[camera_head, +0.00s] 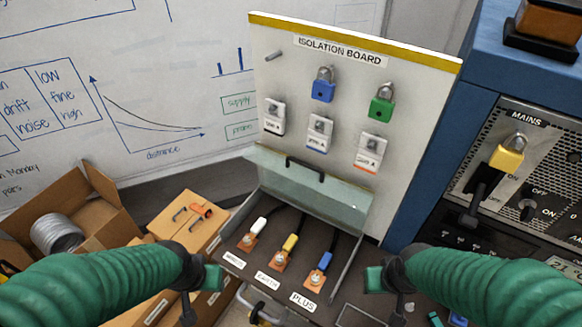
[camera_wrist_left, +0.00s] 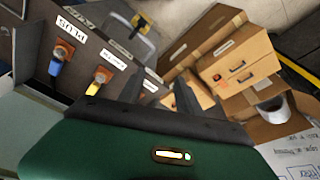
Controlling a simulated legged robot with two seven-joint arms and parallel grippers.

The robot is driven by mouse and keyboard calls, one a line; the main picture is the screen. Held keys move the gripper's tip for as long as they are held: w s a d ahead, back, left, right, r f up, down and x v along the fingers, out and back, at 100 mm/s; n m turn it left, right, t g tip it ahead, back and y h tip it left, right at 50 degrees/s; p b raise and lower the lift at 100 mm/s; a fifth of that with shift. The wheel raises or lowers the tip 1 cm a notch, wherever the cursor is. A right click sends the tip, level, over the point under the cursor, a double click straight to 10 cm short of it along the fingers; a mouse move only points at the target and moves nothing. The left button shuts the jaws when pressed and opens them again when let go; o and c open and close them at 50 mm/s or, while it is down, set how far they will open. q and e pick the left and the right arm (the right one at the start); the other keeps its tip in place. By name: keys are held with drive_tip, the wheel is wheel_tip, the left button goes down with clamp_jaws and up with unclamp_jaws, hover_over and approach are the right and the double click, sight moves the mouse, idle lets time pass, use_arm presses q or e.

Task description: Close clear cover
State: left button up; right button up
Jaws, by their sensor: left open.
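The clear cover (camera_head: 335,202) is a greenish see-through panel. It stands raised and tilted at the back of the terminal box, below the isolation board. A black handle (camera_head: 304,169) sits near its top edge. Under it, the dark terminal panel (camera_head: 285,262) is exposed, with white, yellow and blue plugs. My left gripper (camera_head: 207,278) is open and empty, in front of the box's left side, apart from the cover. Its two dark fingers show in the left wrist view (camera_wrist_left: 181,96). My right gripper (camera_head: 380,278) is right of the box; its fingertips cannot be made out.
The isolation board (camera_head: 278,62) behind the cover carries a blue padlock (camera_head: 323,90), a green padlock (camera_head: 382,106) and several tagged white pieces. A blue cabinet (camera_head: 440,130) with a MAINS panel stands right. Cardboard boxes (camera_head: 178,218) stand left. Space above the plugs is clear.

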drive_tip(key=shift+d, duration=0.25)
